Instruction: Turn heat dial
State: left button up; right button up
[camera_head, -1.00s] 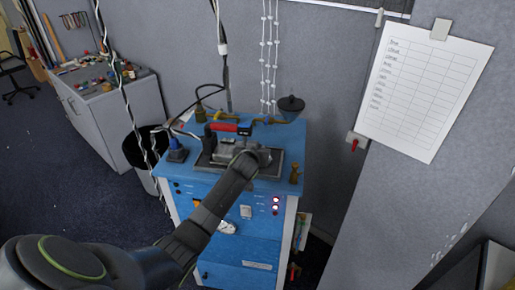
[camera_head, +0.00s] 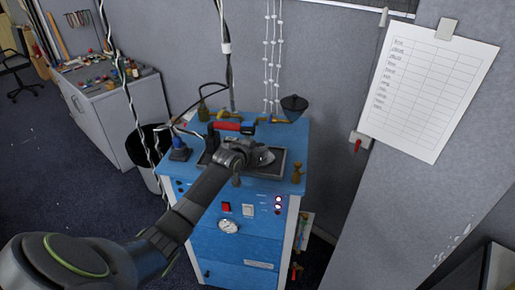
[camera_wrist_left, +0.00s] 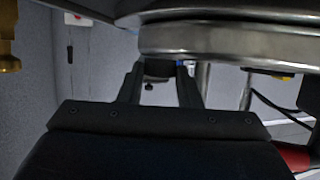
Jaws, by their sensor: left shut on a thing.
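The iron (camera_head: 262,157) with a grey metal body lies on a dark tray (camera_head: 287,170) on top of the blue cabinet. My left gripper (camera_head: 245,153) is at the iron, its arm reaching in from the lower left. In the left wrist view the gripper (camera_wrist_left: 159,82) has its two dark fingers around a small dark knob (camera_wrist_left: 158,70), seemingly the heat dial, just below a rounded metal body (camera_wrist_left: 210,40). The gripper is shut on it. The knob's face and markings are hidden. My right gripper is not in view.
The blue cabinet (camera_head: 245,248) has a round white gauge (camera_head: 229,226), switches and lit lamps on its front. A red-handled tool (camera_head: 228,126) and a dark funnel-like cup (camera_head: 294,104) are at the back. Cables hang down. A bin (camera_head: 146,150) stands left.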

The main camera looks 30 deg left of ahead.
pick_arm(q)
jog(key=shift+f, duration=0.1)
jog(key=o, duration=0.9)
jog(key=shift+c, duration=0.2)
jog(key=shift+o, duration=0.6)
jog(key=shift+d, duration=0.15)
jog(key=shift+n+y, duration=0.5)
jog(key=shift+y, duration=0.1)
